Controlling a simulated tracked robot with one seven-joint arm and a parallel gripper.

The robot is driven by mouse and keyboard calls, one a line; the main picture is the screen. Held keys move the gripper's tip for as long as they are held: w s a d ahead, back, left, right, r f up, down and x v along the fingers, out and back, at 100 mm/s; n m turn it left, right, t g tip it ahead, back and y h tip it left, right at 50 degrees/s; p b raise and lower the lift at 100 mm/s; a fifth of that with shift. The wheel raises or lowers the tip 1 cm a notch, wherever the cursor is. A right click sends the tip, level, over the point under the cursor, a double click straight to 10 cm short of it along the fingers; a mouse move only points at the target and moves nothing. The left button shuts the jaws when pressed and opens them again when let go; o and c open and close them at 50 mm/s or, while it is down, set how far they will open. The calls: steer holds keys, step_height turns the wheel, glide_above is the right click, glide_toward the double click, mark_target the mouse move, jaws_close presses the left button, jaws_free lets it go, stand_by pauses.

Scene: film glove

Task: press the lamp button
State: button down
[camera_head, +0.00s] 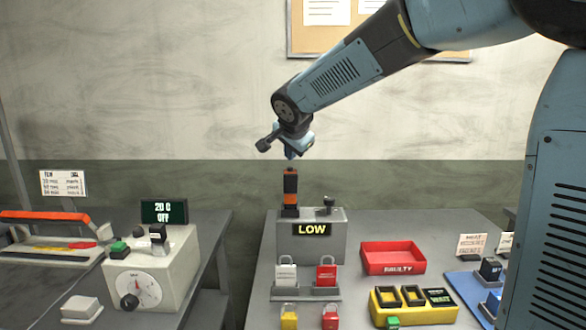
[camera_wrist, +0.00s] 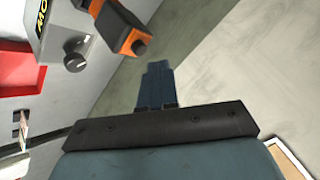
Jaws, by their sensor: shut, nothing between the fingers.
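No part is clearly marked as the lamp button. A grey box (camera_head: 270,240) with a yellow "LOW" display (camera_head: 312,229) stands on the middle table. An orange and black upright device (camera_head: 290,190) stands on its left top, and a small dark knob (camera_head: 328,203) is on its right top. My gripper (camera_head: 291,153) is shut and empty, above the orange device and apart from it.
Padlocks (camera_head: 326,273), a red tray (camera_head: 393,247) and a yellow box with a green button (camera_head: 393,322) are on the middle table. At left, a pale dial box (camera_head: 165,262) reads "20 C OFF" and carries a green button (camera_head: 119,248). A gap separates the tables.

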steer(key=shift+r, duration=0.1)
steer(key=shift+r, duration=2.9)
